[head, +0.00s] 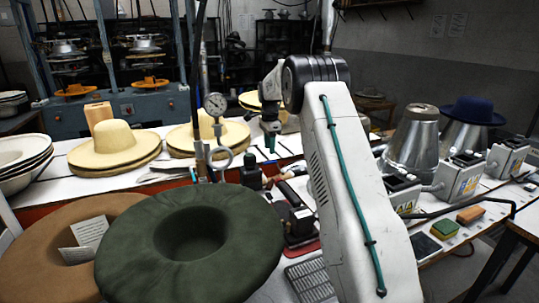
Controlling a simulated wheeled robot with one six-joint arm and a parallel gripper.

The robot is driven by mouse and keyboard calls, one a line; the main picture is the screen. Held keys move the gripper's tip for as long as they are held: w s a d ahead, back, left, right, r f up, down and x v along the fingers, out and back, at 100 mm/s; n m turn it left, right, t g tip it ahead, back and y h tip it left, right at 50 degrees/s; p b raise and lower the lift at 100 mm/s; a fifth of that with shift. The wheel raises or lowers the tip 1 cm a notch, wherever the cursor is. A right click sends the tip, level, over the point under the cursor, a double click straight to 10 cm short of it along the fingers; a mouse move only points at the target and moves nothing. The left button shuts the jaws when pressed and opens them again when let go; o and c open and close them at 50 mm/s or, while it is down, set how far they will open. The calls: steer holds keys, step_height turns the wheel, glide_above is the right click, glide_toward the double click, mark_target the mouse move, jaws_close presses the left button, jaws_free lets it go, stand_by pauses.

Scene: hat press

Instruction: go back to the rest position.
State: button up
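My arm rises from the lower right of the head view, bends at a dark joint near the top centre, and ends in my gripper (271,146). The gripper points down over the far part of the white table, right of the cream hats. It is small and dark here, and I cannot tell whether its fingers are open or shut. No held object can be made out. The lower arm link hides part of the table behind it.
A dark green hat (190,243) and a brown hat (45,255) fill the near left. Cream hats (115,145) stand behind them. A round gauge (215,104) rises beside the arm. Metal cones (412,140) and grey control boxes (458,180) stand at right.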

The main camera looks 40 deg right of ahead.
step_height(320, 180, up, 2)
steer(key=shift+r, duration=0.2)
stand_by(0.5)
steer(key=shift+s+f+n, duration=0.15)
steer(key=shift+f+n, duration=0.15)
steer(key=shift+n, duration=0.6)
steer(key=s+a+r+n, duration=0.3)
steer(key=s+a+n, duration=0.3)
steer(key=s+a, duration=0.4)
steer(key=s+a+r+n+t, duration=0.1)
steer(key=s+a+r+n, duration=0.2)
steer(key=s, duration=2)
steer(key=s+a+r+n, duration=0.3)
steer(key=s+a+n, duration=0.7)
steer(key=s+a, duration=0.6)
steer(key=a, duration=0.3)
steer(key=shift+s, duration=0.15)
